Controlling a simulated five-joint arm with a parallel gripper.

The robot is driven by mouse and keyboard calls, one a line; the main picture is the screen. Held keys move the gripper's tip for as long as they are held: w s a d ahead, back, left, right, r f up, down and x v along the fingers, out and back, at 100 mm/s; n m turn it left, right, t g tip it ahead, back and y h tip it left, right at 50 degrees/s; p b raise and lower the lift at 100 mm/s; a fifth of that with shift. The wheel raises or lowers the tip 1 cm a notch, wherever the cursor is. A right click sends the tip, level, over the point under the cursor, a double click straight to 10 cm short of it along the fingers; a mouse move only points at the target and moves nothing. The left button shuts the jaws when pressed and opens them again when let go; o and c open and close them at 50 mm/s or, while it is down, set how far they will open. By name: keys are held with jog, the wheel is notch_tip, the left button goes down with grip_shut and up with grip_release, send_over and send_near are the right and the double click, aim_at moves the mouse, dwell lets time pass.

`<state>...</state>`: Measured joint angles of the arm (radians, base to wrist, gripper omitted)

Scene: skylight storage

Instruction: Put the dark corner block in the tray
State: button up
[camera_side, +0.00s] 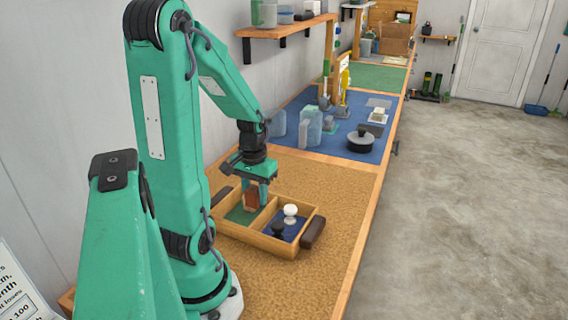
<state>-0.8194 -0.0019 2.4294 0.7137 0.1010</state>
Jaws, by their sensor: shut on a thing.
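My gripper (254,190) points down over the left, green-lined compartment of the wooden tray (251,236). It is shut on a reddish-brown block (251,198), which I take to be the dark corner block. The block is upright between the fingers, within the outline of that compartment. I cannot tell whether it touches the tray floor. The gripper's fingers hide the block's upper part.
The tray's right, blue-lined compartment holds a white knobbed piece (290,213) and a dark piece (278,229). A brown handle (313,232) sticks out on the right. A blue mat (310,154) behind carries clear containers (311,125) and a dark round pot (360,140). The tan surface at right is clear.

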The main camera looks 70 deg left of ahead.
send_over(245, 216)
notch_tip(245, 216, down, 3)
jog(key=shift+a+f, duration=0.1)
jog(key=shift+f, duration=0.1)
jog(key=shift+f, duration=1.85)
jog(key=shift+f, duration=0.15)
jog(key=o, duration=1)
jog(key=shift+r, duration=6.2)
